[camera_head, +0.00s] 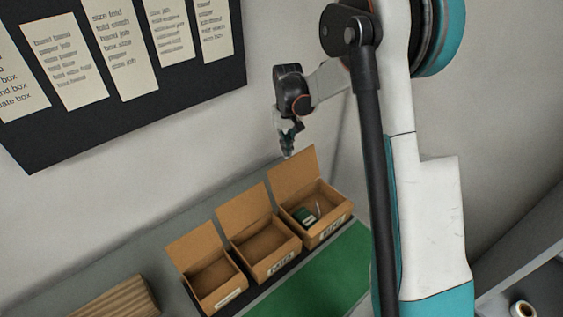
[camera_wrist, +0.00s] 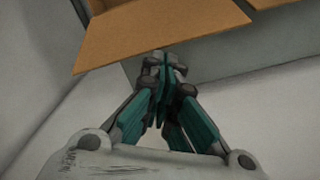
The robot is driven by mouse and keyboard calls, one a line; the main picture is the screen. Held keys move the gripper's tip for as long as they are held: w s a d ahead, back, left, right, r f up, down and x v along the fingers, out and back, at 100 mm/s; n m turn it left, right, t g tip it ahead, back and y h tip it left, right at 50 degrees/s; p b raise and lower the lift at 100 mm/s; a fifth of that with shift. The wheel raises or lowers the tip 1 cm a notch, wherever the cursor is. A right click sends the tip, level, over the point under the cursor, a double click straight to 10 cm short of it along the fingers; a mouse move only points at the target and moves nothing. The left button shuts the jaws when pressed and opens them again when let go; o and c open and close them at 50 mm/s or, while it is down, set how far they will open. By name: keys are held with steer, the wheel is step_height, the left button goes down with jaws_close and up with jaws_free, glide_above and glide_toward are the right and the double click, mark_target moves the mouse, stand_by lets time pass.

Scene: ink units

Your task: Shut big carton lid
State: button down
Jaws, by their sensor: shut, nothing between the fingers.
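The big carton (camera_head: 318,226) is the rightmost of three brown open boxes in the head view. Its lid (camera_head: 296,178) stands up at the back, leaning backward, and a dark green item (camera_head: 305,215) lies inside. My gripper (camera_head: 288,153) is shut and empty, just above and behind the lid's top edge. In the wrist view my gripper's fingertips (camera_wrist: 164,63) are together close to the near edge of a tan cardboard panel (camera_wrist: 160,35), which looks like this lid. I cannot tell whether they touch it.
The middle carton (camera_head: 268,252) and left carton (camera_head: 216,282) stand alongside, lids up and empty. A green mat (camera_head: 320,275) lies in front. A wooden block (camera_head: 118,300) is at the lower left. A wall rises behind, with a dark board (camera_head: 75,135) of paper sheets.

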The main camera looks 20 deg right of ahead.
step_height(320, 180, down, 4)
steer(key=b, duration=0.2)
steer(key=shift+r+b, duration=0.25)
steer(key=shift+b, duration=0.05)
steer(key=shift+w+a, duration=0.1)
step_height(320, 180, up, 7)
steer(key=p, duration=0.3)
steer(key=shift+w+a, duration=0.15)
steer(key=shift+w, duration=0.3)
